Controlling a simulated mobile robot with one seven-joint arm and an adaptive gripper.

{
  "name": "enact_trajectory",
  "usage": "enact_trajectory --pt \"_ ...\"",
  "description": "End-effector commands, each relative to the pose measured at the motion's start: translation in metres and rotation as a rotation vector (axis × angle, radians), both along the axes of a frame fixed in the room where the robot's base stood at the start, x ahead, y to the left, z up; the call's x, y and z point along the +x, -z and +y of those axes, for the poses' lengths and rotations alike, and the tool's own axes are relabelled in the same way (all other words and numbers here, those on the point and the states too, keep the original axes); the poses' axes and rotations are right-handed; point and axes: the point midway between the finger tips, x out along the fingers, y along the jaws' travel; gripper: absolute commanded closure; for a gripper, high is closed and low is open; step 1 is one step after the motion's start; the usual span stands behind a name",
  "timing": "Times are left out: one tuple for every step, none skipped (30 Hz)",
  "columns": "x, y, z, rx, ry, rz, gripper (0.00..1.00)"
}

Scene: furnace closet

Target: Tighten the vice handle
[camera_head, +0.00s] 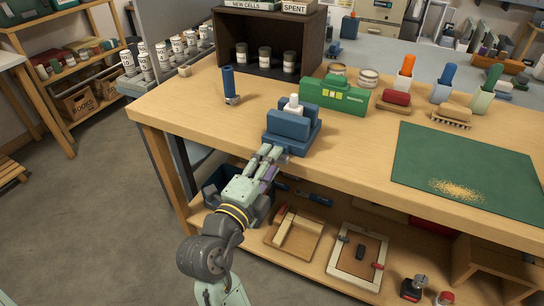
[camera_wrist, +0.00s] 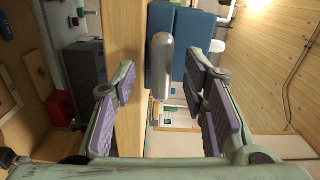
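The blue vice (camera_head: 291,130) stands at the front edge of the wooden workbench (camera_head: 190,118), with a white piece (camera_head: 293,104) between its jaws. The vice also fills the top middle of the wrist view (camera_wrist: 190,40). There its grey metal handle (camera_wrist: 162,65) points toward my camera. My gripper (camera_head: 268,156) is just in front of the vice, at the bench edge. In the wrist view my gripper (camera_wrist: 163,88) is open, with purple-padded fingers on either side of the handle and visible gaps to it. The handle is hidden by my gripper in the head view.
A green box (camera_head: 335,95) stands right behind the vice, and a blue cylindrical tool (camera_head: 229,84) stands to its left. A green mat (camera_head: 470,165) with yellowish crumbs lies at right. A lower shelf (camera_head: 320,262) with wooden items is under the bench.

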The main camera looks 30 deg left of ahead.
Motion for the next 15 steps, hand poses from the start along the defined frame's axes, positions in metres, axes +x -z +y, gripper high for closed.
enact_trajectory --pt "-0.005 -0.007 0.001 -0.007 -0.003 0.005 0.6" --pt "-0.008 -0.008 0.001 -0.006 -0.003 0.005 0.6" --pt "-0.012 -0.008 0.001 -0.006 -0.004 0.005 0.6" --pt "-0.015 -0.008 0.001 -0.008 -0.004 0.004 0.6" --pt "-0.018 -0.008 0.001 -0.007 -0.006 0.004 0.6" --pt "-0.024 -0.006 0.001 -0.007 -0.006 0.004 0.6" --pt "-0.029 -0.005 0.001 -0.006 -0.007 0.005 0.6" --pt "-0.033 -0.006 0.001 -0.006 -0.006 0.004 0.6" --pt "-0.039 -0.006 0.0 -0.007 -0.006 0.004 0.6" --pt "-0.044 -0.006 0.001 -0.005 -0.007 0.004 0.6" --pt "-0.048 -0.005 0.001 -0.006 -0.006 0.003 0.6" --pt "-0.053 -0.005 0.001 -0.005 -0.005 0.002 0.6" --pt "-0.056 -0.004 0.001 -0.005 -0.006 0.003 0.6" --pt "-0.059 -0.004 0.001 -0.005 -0.005 0.002 0.6" --pt "-0.062 -0.003 0.001 -0.002 -0.005 0.001 0.6"
